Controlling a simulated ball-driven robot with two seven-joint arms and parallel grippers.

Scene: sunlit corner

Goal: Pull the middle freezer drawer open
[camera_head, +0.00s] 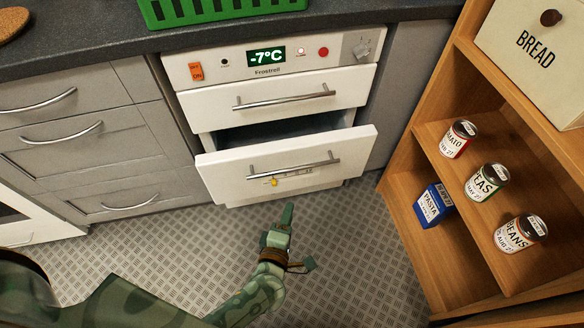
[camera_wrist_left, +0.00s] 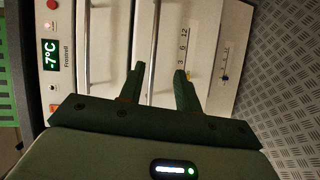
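The white freezer has a top drawer (camera_head: 225,112), shut, with a bar handle (camera_head: 284,96). The middle drawer (camera_head: 225,172) stands partly pulled out, with a dark gap showing above its front. Its bar handle (camera_head: 318,163) also shows in the left wrist view (camera_wrist_left: 154,45). My left gripper (camera_head: 288,208) is below and in front of this handle, apart from it, with nothing held. In the left wrist view its two fingers (camera_wrist_left: 159,70) are spread open, and the handle appears between them. My right gripper is not in view.
A wooden shelf (camera_head: 408,215) with cans, a pasta box (camera_head: 433,205) and a bread bin (camera_head: 530,45) stands at the right. Grey cabinets (camera_head: 80,150) are at the left. A green basket (camera_head: 215,10) sits on the counter. The patterned floor before the freezer is clear.

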